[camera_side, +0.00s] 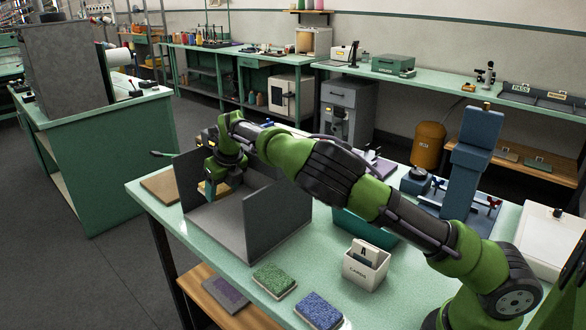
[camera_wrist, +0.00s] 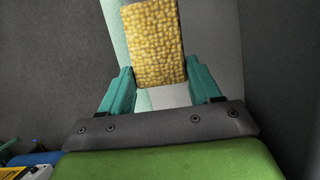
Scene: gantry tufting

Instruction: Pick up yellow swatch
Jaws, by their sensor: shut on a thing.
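The yellow swatch (camera_wrist: 152,42) has a bumpy tufted face and is held between the two teal fingers of my gripper (camera_wrist: 153,88) in the wrist view. In the side view my gripper (camera_side: 216,180) is inside the grey open-topped bin or booth (camera_side: 272,222), between its upright walls. There the yellow swatch (camera_side: 207,188) shows only as a small patch beside the gripper, partly hidden by it. I cannot tell from the frames whether the swatch touches the grey floor.
A green swatch (camera_side: 274,279) and a blue swatch (camera_side: 319,310) lie on the bench (camera_side: 150,202) near its front edge. A white card box (camera_side: 365,268) stands to their right. The grey walls stand close around my gripper. A blue column device (camera_side: 472,160) stands at the right.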

